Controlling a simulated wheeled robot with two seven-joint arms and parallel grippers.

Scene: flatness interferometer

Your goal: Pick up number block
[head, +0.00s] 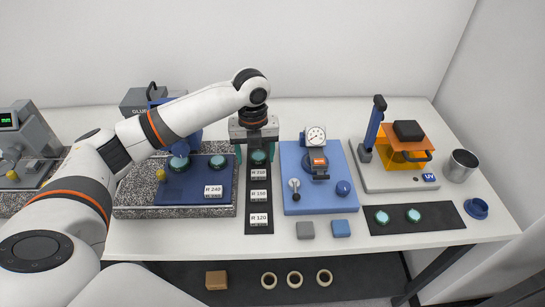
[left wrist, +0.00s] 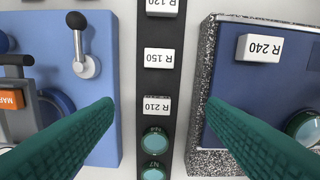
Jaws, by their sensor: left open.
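White number blocks lie on a black strip (head: 248,228): R 210 (head: 259,174), R 150 (head: 259,195) and R 120 (head: 261,219). Another block, R 240 (head: 213,191), sits on the blue plate to the left. My left gripper (head: 257,155) is open and empty over the far part of the strip. In the left wrist view its two teal fingers (left wrist: 160,105) spread wide, with the R 210 block (left wrist: 157,106) between their tips in the picture. R 150 (left wrist: 159,61) and R 240 (left wrist: 262,48) also show there. My right gripper is not in view.
Teal round pieces (left wrist: 155,140) lie on the strip beside R 210. A granite slab (head: 150,212) borders the strip on the left, a blue base (head: 320,204) with a dial gauge on the right. Grey (head: 305,230) and blue (head: 341,229) blocks lie in front.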

